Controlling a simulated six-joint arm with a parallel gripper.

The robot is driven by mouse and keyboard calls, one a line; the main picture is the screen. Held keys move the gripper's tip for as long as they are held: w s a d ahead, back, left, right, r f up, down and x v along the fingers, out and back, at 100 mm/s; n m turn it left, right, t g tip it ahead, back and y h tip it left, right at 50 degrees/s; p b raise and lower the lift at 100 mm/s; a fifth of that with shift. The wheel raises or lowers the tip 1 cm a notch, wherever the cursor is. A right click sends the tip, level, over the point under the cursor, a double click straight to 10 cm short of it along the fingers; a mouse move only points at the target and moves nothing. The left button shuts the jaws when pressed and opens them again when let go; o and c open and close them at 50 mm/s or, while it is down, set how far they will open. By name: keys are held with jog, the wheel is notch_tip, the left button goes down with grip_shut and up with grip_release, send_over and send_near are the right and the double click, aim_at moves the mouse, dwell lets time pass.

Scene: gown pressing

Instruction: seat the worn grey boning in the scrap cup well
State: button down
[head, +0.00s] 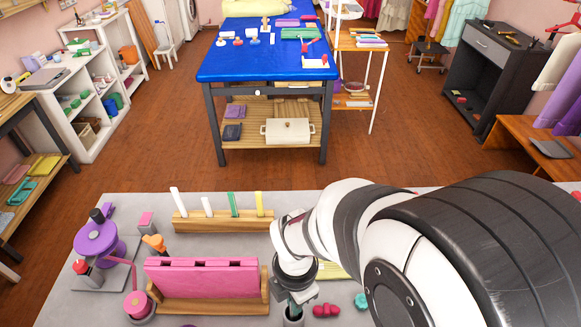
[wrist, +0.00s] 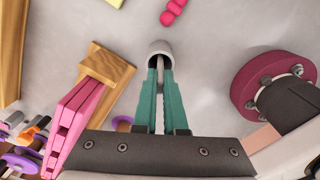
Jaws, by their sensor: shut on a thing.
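My gripper (head: 296,298) points down at the front of the grey table, and its teal fingers (wrist: 160,95) are closed on a thin grey strip, the worn grey boning (wrist: 160,66). The boning's far end is at the mouth of the small grey scrap cup (wrist: 158,46), lined up with its opening. I cannot tell how deep the end sits in the well. In the head view the cup (head: 293,318) is directly under my fingers, partly cut by the lower edge, and the boning is hidden.
A pink block in a wooden stand (head: 205,304) is close left of the cup. Behind it, a wooden rack (head: 222,221) holds upright white, green and yellow strips. A red lobed piece (head: 326,311) lies right of the cup. A maroon disc (wrist: 262,90) shows at right in the wrist view.

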jog(key=c, duration=0.9)
grip_release()
notch_tip(320, 180, up, 16)
jog(key=shift+f, duration=0.1)
